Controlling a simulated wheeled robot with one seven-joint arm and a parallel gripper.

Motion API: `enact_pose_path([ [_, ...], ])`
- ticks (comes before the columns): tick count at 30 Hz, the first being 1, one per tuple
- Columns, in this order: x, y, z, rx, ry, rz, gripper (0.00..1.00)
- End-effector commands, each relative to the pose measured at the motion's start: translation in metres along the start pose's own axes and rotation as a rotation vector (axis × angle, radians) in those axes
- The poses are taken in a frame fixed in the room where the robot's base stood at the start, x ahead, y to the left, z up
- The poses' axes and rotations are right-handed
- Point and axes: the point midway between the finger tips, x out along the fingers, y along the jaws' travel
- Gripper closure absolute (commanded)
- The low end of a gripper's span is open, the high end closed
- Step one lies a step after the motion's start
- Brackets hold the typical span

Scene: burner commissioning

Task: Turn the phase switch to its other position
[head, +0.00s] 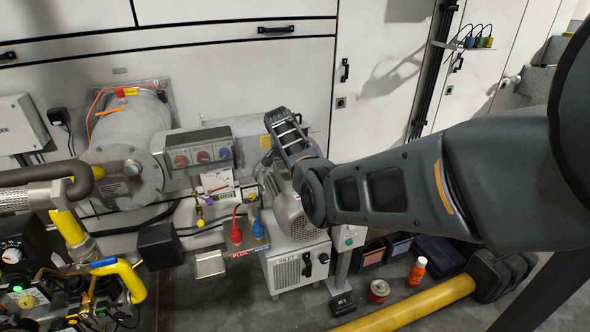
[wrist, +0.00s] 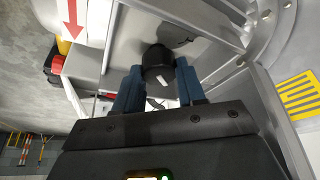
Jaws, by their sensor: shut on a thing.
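In the wrist view, a black round knob (wrist: 158,57) with a white mark sits on a light grey panel (wrist: 205,50); it appears to be the phase switch. My gripper (wrist: 158,74) has its two blue fingers on either side of the knob, shut on it. The white mark faces down toward the gripper body. In the head view, my arm reaches in from the right to the grey motor unit (head: 292,212) near the wall. The fingertips and the knob are hidden there behind my own arm.
A grey box with three round coloured faces (head: 202,155) is left of my wrist. Red (head: 236,232) and blue (head: 259,232) connectors hang below it.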

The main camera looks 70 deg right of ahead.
Motion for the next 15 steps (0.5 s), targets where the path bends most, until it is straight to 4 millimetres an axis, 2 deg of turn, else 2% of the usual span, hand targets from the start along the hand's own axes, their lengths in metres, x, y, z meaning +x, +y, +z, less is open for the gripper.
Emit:
enact_pose_path([
  [15,-0.0002,-0.0003,-0.0001,0.077,-0.001,0.031,0.91],
])
